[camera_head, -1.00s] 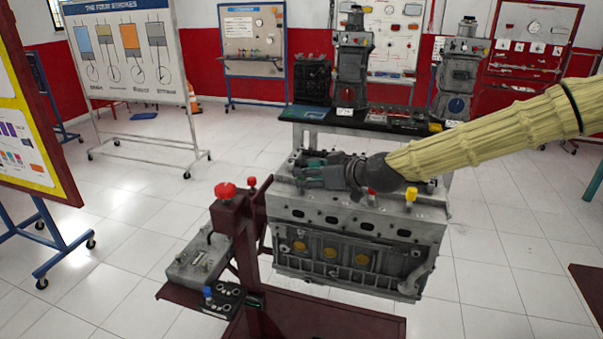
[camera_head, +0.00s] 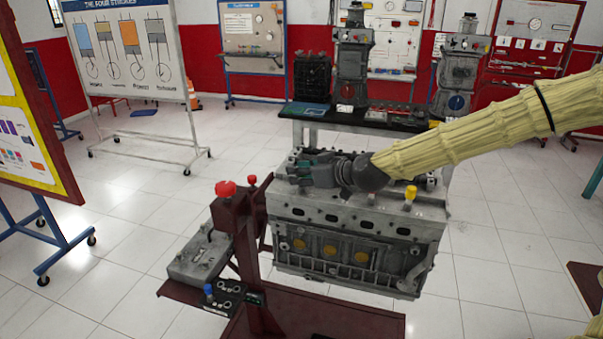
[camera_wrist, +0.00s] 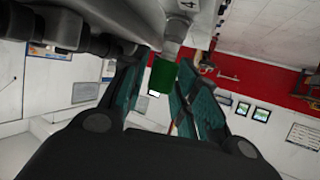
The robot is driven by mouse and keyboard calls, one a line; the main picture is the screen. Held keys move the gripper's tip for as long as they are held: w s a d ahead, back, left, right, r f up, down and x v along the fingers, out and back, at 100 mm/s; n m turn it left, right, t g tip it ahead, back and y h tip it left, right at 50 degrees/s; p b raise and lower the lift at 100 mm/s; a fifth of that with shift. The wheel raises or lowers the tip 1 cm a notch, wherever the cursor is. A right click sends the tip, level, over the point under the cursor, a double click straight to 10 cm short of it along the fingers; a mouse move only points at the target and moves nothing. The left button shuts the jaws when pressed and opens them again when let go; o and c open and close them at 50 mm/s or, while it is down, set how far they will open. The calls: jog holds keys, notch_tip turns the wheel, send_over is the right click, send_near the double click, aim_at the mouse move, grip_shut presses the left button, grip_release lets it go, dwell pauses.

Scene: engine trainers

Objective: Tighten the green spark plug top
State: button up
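The green spark plug top (camera_wrist: 162,76) shows in the wrist view as a short green cylinder with a white end, fixed to a grey metal neck on the engine (camera_head: 350,238). My gripper (camera_wrist: 158,92) has one teal finger on each side of it, spread, with a visible gap on the left; contact on the right is unclear. In the head view my gripper (camera_head: 298,168) lies low over the far left part of the engine's top, and the green top cannot be made out beside the teal fingers.
A yellow top (camera_head: 410,192) stands on the engine's right. A dark red stand (camera_head: 240,255) with a red knob (camera_head: 225,189) is at the engine's left. A bench (camera_head: 365,120) with engine models stands behind.

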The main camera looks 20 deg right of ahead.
grip_shut()
